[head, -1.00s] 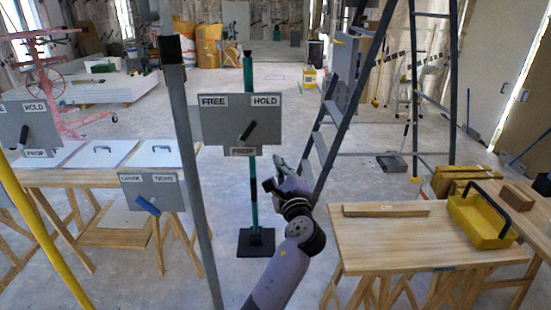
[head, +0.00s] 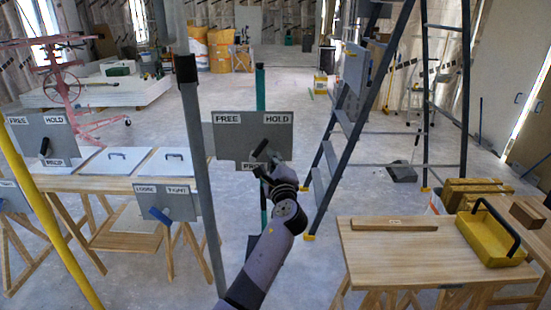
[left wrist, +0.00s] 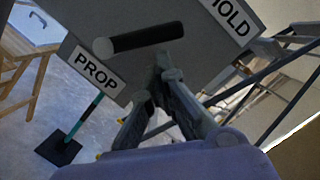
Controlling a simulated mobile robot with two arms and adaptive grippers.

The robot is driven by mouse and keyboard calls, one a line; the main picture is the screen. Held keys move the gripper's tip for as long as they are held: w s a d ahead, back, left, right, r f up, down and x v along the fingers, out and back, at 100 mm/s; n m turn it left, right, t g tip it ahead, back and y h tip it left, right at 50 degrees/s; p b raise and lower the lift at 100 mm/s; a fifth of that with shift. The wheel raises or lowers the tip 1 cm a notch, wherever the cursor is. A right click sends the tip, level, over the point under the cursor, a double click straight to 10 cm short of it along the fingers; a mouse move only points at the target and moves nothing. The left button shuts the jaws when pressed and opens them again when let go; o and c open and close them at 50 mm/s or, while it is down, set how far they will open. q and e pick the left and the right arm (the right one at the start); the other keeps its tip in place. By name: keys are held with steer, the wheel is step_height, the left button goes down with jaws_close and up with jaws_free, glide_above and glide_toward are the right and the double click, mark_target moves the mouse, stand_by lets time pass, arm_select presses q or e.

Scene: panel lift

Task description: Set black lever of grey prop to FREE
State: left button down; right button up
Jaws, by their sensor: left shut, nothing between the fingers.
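A grey plate (head: 228,143) marked FREE at upper left, HOLD at upper right and PROP below stands beside an upright grey post (head: 199,190). Its black lever (head: 260,147) tilts up and right, on the HOLD side. The lever (left wrist: 145,38) and the plate (left wrist: 135,15) also show close up in the left wrist view. My left gripper (head: 264,169) is shut and empty in front of the plate's lower part. Its fingertips (left wrist: 165,68) show just below the lever; I cannot tell whether they touch it. My right gripper is not in view.
A similar plate (head: 25,135) and a LOOSE/TIGHT plate (head: 180,203) with a blue lever stand left, near a yellow post (head: 50,220). A green post (head: 260,90) is behind. A stepladder (head: 357,110) and a table (head: 400,255) with a yellow toolbox (head: 490,240) are right.

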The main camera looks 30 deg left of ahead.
mark_target(266, 145)
arm_select(q)
steer(key=shift+s+a+r+n+g, duration=0.1)
steer(key=shift+r+n+g, duration=0.3)
steer(key=shift+n, duration=0.4)
steer(key=shift+r+n, duration=0.15)
steer(key=shift+n, duration=0.15)
steer(key=n, duration=0.1)
steer(key=a+r+n+p, duration=0.1)
steer(key=n, duration=0.1)
steer(key=r+n+g, duration=0.1)
steer(key=shift+s+a+r+n+p, duration=0.2)
steer(key=shift+s+n+p, duration=0.2)
steer(key=a+n+p, duration=0.1)
steer(key=n, duration=0.1)
steer(key=s+r+n+h+p, duration=0.1)
steer(key=n, duration=0.1)
steer(key=shift+s+a+r+g, duration=0.1)
steer(key=shift+a+r+g, duration=0.05)
steer(key=shift+a+g, duration=0.2)
steer(key=shift+s+a+n+h+p, duration=0.25)
steer(key=shift+a+n+p, duration=0.2)
steer(key=shift+n, duration=0.3)
steer(key=shift+s+a+n+h+p, duration=0.15)
steer(key=shift+a+n+h+p, duration=0.3)
steer(key=shift+n, duration=0.3)
steer(key=shift+d, duration=0.1)
